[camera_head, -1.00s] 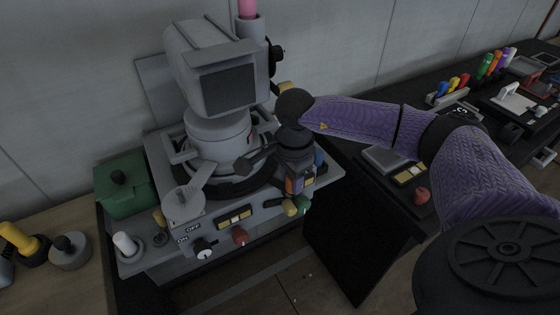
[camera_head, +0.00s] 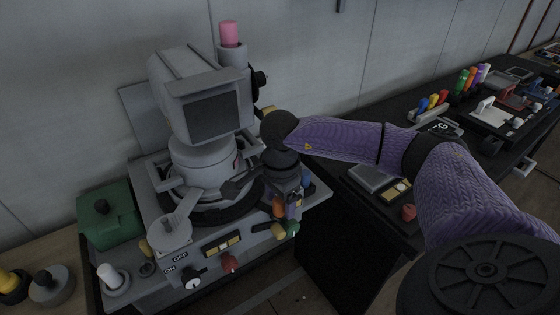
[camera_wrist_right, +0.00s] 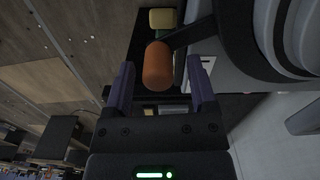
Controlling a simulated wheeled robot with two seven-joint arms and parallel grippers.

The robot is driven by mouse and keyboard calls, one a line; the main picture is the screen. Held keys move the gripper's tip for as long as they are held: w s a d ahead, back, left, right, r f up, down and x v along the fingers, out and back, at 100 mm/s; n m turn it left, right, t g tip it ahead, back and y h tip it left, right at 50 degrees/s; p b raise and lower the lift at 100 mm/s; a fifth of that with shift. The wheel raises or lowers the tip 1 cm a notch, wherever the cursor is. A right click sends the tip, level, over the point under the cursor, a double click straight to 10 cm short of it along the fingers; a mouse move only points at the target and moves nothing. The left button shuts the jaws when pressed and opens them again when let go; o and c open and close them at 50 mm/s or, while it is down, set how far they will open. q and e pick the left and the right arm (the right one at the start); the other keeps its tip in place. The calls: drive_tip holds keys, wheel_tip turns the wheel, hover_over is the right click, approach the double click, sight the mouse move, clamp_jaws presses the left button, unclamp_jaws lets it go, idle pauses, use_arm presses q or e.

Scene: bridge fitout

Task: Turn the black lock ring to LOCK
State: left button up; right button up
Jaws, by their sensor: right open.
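The black lock ring (camera_head: 208,217) circles the foot of the grey housing (camera_head: 205,155) on the grey console. It also shows at the upper right of the right wrist view (camera_wrist_right: 262,45). A dark arm runs from it to an orange grip (camera_wrist_right: 158,66). My right gripper (camera_wrist_right: 160,80) is open, its two purple fingers on either side of the orange grip, with a gap to each. In the head view my right gripper (camera_head: 287,196) is at the ring's right side, partly hidden by its own wrist. I cannot read a LOCK mark. My left gripper is not in view.
The console front carries a red knob (camera_head: 229,264), a black-and-white switch (camera_head: 191,282) and a green knob (camera_head: 292,228). A green box (camera_head: 110,222) stands to the left. A dark bench (camera_head: 400,215) with several small items stands to the right.

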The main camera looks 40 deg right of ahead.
wheel_tip(320, 180, up, 10)
drive_tip(key=shift+f+p, duration=0.2)
drive_tip(key=shift+p, duration=0.55)
